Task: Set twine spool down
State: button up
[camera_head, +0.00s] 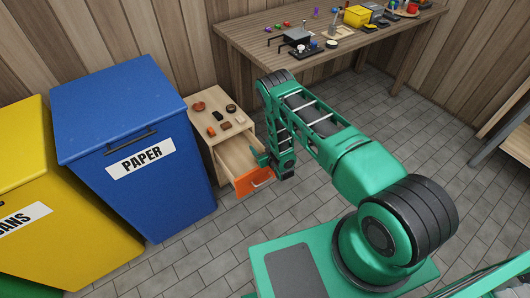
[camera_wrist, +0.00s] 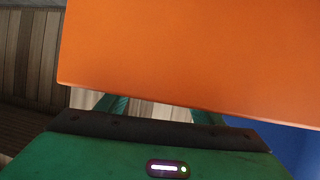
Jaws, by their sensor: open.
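I cannot pick out a twine spool for certain in either view; the small items are too small to tell. My gripper (camera_head: 261,158) is at the open drawer (camera_head: 238,156) of a small wooden cabinet, just behind its orange front (camera_head: 254,182). In the wrist view the orange front (camera_wrist: 190,60) fills most of the picture and hides the fingertips. The green fingers of my gripper (camera_wrist: 160,108) show apart below its edge. The jaws are open, and I see nothing held between them. The visible part of the drawer's inside looks empty.
Several small brown, red and dark items lie on the cabinet top (camera_head: 208,98). A blue PAPER bin (camera_head: 128,110) stands close on the left, with a yellow bin (camera_head: 45,180) beyond it. A cluttered workbench (camera_head: 260,35) is at the back. The tiled floor (camera_head: 400,120) is clear.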

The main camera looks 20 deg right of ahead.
jog(key=r+v, duration=0.1)
jog(key=v, duration=1.1)
jog(key=w+d+r+m+g+h, duration=0.1)
jog(key=w+d+r+g, duration=0.2)
jog(key=r, duration=0.4)
jog(key=w+d+r+m+h, duration=0.1)
jog(key=w+d+r+h, duration=0.1)
jog(key=w+d+r, duration=0.45)
jog(key=s+d+r+m+g+h, duration=0.1)
jog(key=s+d+r+g, duration=0.1)
jog(key=s+d+r, duration=0.45)
jog(key=s+d+r+m+g, duration=0.1)
jog(key=s+r+g, duration=0.15)
jog(key=r, duration=0.75)
jog(key=s+d+r+m+g, duration=0.2)
jog(key=s+d+r+g, duration=0.1)
jog(key=s+r, duration=1.1)
jog(key=s+a+r+m+g+y, duration=0.1)
jog(key=s+a+r, duration=0.1)
jog(key=s, duration=1.1)
jog(key=s+a+r+m+g+y, duration=0.1)
jog(key=s+r, duration=0.3)
jog(key=s, duration=0.8)
jog(key=shift+s+a+r+g, duration=0.35)
jog(key=shift+a+g, duration=0.1)
jog(key=shift+a, duration=0.1)
